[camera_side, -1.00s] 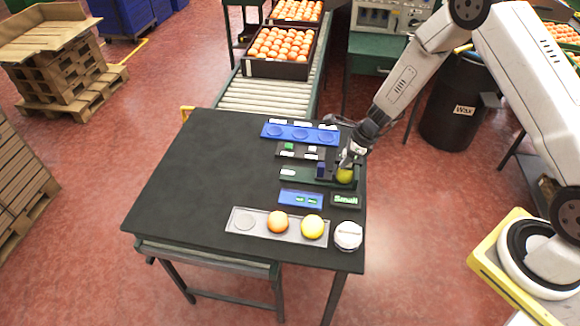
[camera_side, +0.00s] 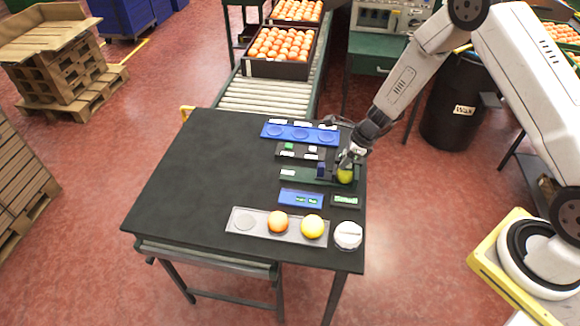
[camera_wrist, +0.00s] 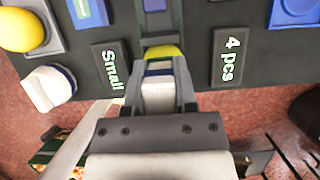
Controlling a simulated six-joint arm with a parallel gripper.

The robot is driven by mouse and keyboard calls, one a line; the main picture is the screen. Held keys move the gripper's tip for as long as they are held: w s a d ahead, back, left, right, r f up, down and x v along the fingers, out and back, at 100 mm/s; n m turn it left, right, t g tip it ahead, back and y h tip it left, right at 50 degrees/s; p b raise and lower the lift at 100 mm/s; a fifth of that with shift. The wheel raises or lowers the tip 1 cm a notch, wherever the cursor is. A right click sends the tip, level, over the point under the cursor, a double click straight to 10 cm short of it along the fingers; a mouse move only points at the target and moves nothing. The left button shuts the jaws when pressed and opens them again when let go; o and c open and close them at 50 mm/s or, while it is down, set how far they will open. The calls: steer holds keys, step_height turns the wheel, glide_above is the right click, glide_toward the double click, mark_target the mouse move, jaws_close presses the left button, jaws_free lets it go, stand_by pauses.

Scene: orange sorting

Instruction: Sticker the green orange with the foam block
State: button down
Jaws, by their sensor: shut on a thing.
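The green orange (camera_side: 345,175), yellow-green in colour, sits at the right end of the dark green rack (camera_side: 300,178). It shows partly in the wrist view (camera_wrist: 163,51), behind the held block. My gripper (camera_wrist: 160,72) points down over the orange, its dark fingers shut on a pale block with a blue end, which looks like the foam block (camera_wrist: 157,95). The block's end is at or very close to the orange; I cannot tell if they touch. In the side view my gripper (camera_side: 349,159) hides part of the orange's top.
A dark blue block (camera_side: 321,170) stands on the rack beside the orange. A grey tray (camera_side: 262,229) in front holds an orange and a yellow fruit. A blue tray (camera_side: 282,133) lies behind. The table's left half is clear.

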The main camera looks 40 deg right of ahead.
steer(key=shift+f, duration=0.5)
stand_by(0.7)
steer(key=shift+r, duration=0.15)
stand_by(0.3)
steer(key=shift+r, duration=3.4)
